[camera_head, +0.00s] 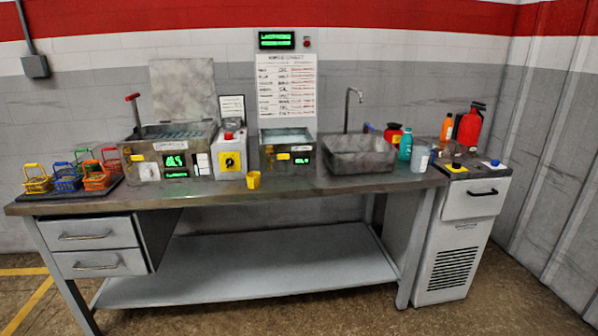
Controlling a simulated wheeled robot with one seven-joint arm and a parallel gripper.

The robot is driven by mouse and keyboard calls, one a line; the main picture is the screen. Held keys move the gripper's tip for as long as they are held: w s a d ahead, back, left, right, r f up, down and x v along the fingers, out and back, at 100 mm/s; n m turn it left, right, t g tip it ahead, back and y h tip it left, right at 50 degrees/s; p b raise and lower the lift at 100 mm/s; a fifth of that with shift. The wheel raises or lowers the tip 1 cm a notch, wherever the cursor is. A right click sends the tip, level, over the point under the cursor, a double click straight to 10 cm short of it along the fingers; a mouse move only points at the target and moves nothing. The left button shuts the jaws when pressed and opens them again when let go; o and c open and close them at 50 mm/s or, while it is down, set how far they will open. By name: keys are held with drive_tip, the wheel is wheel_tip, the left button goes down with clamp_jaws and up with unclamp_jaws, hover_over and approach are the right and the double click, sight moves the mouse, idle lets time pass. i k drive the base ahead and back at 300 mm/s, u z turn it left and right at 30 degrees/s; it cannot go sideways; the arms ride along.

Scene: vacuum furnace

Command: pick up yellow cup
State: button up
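A small yellow cup (254,180) stands on the metal workbench (330,185), near its front edge and a little left of the bench's middle. It looks upright and nothing touches it from the front. My gripper is not in view, and no part of my arm shows. I cannot tell whether my gripper is open or shut.
Behind the cup stand a white-and-yellow box (229,160) and a small bath unit (287,150). A larger bath (170,150) and coloured baskets (96,175) stand left. A sink (358,155) and bottles (405,145) stand right. Bench front around the cup is clear.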

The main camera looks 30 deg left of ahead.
sight(253, 178)
drive_tip(key=u, duration=0.45)
drive_tip(key=i, duration=1.3)
drive_tip(key=u, duration=0.8)
